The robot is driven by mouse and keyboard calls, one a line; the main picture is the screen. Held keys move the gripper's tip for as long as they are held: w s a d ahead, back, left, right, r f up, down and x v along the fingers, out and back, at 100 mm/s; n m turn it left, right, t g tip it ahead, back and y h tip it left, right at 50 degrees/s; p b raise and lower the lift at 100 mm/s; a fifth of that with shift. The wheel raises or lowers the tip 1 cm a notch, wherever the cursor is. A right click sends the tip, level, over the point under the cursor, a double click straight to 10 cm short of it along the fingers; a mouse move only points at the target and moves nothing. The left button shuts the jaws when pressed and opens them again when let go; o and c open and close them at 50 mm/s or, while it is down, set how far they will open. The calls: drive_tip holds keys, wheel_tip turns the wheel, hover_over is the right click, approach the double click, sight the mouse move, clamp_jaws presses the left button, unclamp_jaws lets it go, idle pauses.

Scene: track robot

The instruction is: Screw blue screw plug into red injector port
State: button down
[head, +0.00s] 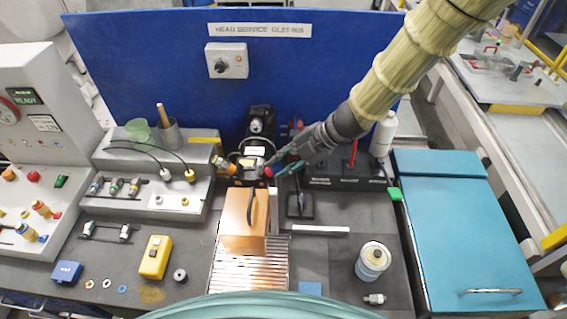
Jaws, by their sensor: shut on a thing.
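My gripper (277,171) reaches in from the upper right to the dark machine head at the back middle of the bench. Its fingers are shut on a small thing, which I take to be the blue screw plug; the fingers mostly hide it. A small red spot (268,171) at the fingertips looks like the red injector port, on the right side of the machine head (250,165). The plug's tilt, and whether it touches or sits in the port, is too small to tell.
An orange block (243,222) with a black handle stands in front on a slatted metal rack (248,272). A black stand (300,203) is close to the right below my gripper. A grey connector fixture (165,200) is at left, a white-topped canister (373,262) at right.

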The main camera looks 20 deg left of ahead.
drive_tip(key=shift+s+f+m, duration=0.1)
drive_tip(key=shift+m, duration=0.75)
drive_tip(key=shift+s+f+m, duration=0.1)
drive_tip(key=shift+m, duration=0.75)
drive_tip(key=c, duration=1.2)
unclamp_jaws()
drive_tip(key=shift+w+a, duration=0.1)
drive_tip(key=shift+a, duration=0.05)
drive_tip(key=shift+o, duration=0.2)
drive_tip(key=shift+w+r, duration=0.1)
drive_tip(key=shift+r, duration=0.15)
drive_tip(key=shift+c, duration=0.8)
drive_tip(key=n, duration=0.9)
drive_tip(key=shift+n+b, duration=0.3)
drive_tip(key=shift+n, duration=1.3)
